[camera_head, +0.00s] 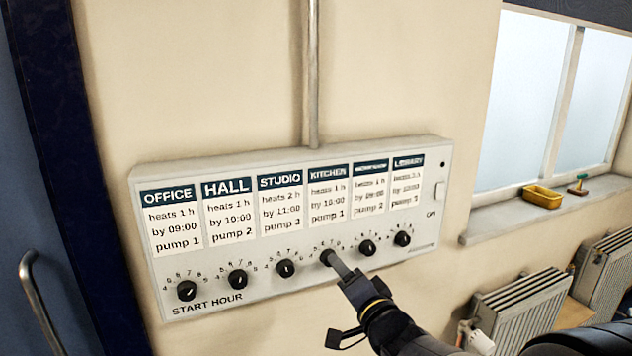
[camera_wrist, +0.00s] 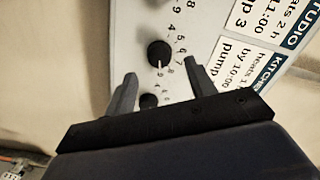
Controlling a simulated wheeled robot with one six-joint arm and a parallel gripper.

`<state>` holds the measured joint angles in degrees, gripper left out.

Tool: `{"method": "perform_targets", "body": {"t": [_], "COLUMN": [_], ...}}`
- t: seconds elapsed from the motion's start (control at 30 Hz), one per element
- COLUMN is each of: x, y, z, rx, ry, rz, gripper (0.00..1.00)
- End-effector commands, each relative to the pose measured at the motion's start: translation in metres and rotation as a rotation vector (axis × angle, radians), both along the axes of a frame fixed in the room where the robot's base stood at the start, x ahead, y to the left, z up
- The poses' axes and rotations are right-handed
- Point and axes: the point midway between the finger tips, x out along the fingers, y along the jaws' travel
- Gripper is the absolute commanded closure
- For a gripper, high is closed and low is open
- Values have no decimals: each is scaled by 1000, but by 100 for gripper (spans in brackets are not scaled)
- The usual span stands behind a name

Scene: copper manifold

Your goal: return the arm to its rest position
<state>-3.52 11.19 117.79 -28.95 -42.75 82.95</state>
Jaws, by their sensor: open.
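My gripper (camera_head: 337,262) is in front of the lower edge of a white control panel (camera_head: 300,150), at the fourth black knob (camera_head: 327,257), under the KITCHEN card. My arm reaches in from the lower right. In the wrist view my gripper (camera_wrist: 160,72) has its two grey fingers apart with nothing clamped between them. One black knob (camera_wrist: 160,52) lies just beyond the fingertips, and another knob (camera_wrist: 149,101) shows between the fingers, partly hidden by the gripper body. I cannot tell whether a finger touches a knob.
A pipe (camera_head: 313,80) runs up the wall above the panel. To the right are a windowsill (camera_head: 520,217) with a yellow tray (camera_head: 543,197), and radiators (camera_head: 525,305) below. A door handle (camera_head: 38,300) is at left.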

Motion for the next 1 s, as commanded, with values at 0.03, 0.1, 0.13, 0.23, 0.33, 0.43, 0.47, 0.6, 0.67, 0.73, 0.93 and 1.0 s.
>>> {"method": "perform_targets", "body": {"t": [0.03,0.1,0.13,0.23,0.33,0.43,0.47,0.6,0.67,0.73,0.93,1.0], "x": [-8,-18,-22,-37,-51,-66,-59,-37,-28,-18,11,22], "y": [-4,-8,-10,-16,-22,-28,-25,-14,-11,-7,6,10], "z": [-1,-1,0,0,0,0,-1,0,0,0,0,0], "rx": [1,0,0,0,0,-1,0,1,0,1,0,0], "ry": [-1,-2,-3,-3,-2,-1,2,3,2,2,3,3], "rz": [-3,-1,-2,-2,-3,-4,0,3,3,3,2,2], "gripper": [48,48,48,48,48,48,48,48,48,48,48,48]}}
